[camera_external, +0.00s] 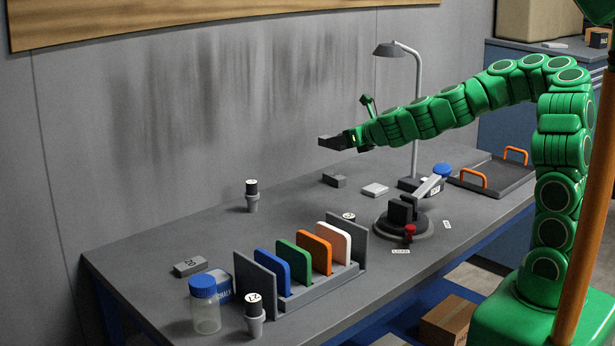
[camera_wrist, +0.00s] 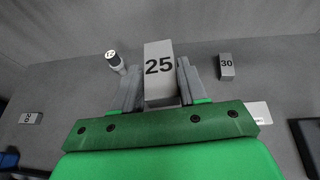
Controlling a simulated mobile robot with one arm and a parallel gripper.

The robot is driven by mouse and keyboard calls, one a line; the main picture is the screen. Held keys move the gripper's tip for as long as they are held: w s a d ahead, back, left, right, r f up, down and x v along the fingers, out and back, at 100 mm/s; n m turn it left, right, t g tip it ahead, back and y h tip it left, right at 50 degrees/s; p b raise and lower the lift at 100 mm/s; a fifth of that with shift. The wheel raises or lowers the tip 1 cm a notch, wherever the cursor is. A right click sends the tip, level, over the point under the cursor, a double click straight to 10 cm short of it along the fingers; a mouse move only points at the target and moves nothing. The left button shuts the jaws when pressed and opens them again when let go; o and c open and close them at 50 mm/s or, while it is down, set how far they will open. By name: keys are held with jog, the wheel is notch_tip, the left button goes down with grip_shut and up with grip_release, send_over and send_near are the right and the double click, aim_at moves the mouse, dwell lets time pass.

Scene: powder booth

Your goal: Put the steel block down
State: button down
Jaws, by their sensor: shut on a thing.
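My gripper (camera_external: 345,141) is shut on a grey steel block marked 25 (camera_wrist: 158,68), with one finger on each side of it. The wrist view shows the label facing the camera. In the outside view the gripper and block are above the rear part of the grey table (camera_external: 180,225), apart from its surface; the block's outline is hard to separate from the fingers there. A grey block marked 30 (camera_wrist: 227,66) lies on the table to the right in the wrist view. It also shows below the gripper in the outside view (camera_external: 335,180). Another block, marked 20 (camera_external: 190,266), lies at the left.
A pale flat block (camera_external: 375,190) and a desk lamp (camera_external: 414,110) stand near the gripper. A capped black vial (camera_external: 252,195) stands left. A rack of coloured plates (camera_external: 310,290), a blue-lidded jar (camera_external: 205,312) and a round fixture (camera_external: 425,232) occupy the front. Rear left is mostly clear.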

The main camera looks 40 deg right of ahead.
jog(key=shift+a+r, duration=0.15)
jog(key=shift+r, duration=2.15)
jog(key=s+a+f+n+g+y, duration=0.2)
jog(key=a+n+g+y, duration=0.1)
jog(key=a+n+y, duration=0.4)
jog(key=s+a+f+n+g+y, duration=0.1)
jog(key=s+a+n+g+y, duration=0.2)
jog(key=a, duration=0.7)
jog(key=s+a+r+n+g+y, duration=0.2)
jog(key=s+a+r+n+g, duration=0.1)
jog(key=s+a+n+g, duration=0.4)
send_over(250, 246)
jog(key=s, duration=0.2)
jog(key=shift+g, duration=0.3)
jog(key=f, duration=1.2)
jog(key=d+f, duration=0.1)
jog(key=f, duration=0.5)
jog(key=shift+w+f, duration=0.15)
jog(key=shift+f, duration=0.2)
jog(key=shift+w+a+f, duration=0.2)
jog(key=shift+w+f, duration=0.15)
jog(key=shift+f, duration=0.25)
jog(key=shift+w+a+f, duration=0.2)
jog(key=shift+w+f, duration=0.3)
notch_tip(250, 246, down, 3)
jog(key=shift+f, duration=0.15)
